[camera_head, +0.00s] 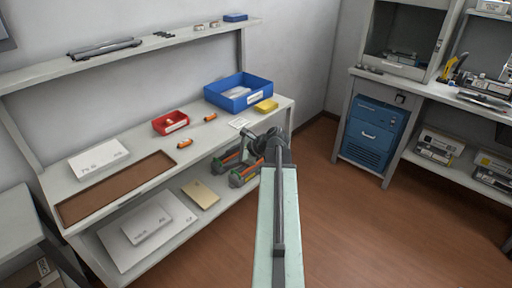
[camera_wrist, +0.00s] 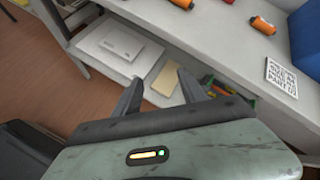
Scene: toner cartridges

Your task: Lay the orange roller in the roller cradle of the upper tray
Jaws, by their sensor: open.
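Two small orange rollers lie on the grey workbench (camera_head: 75,178): one nearer roller (camera_head: 184,143) and one farther roller (camera_head: 210,117), beside the red bin. The wrist view shows the farther one (camera_wrist: 263,25) whole and the nearer one (camera_wrist: 183,3) cut by the top edge. My gripper (camera_head: 268,138) is in front of the bench's right end. In the wrist view my gripper (camera_wrist: 160,78) is open, with nothing between its fingers, apart from both rollers. I cannot make out a roller cradle or say which thing is the upper tray.
A red bin (camera_head: 171,129), a blue bin (camera_head: 238,102), a yellow block (camera_head: 266,106) and a white box (camera_head: 98,159) stand on the bench. A long dark part (camera_head: 104,48) lies on the high shelf. Orange-and-grey units (camera_head: 243,176) sit on the lower shelf. Floor at right is clear.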

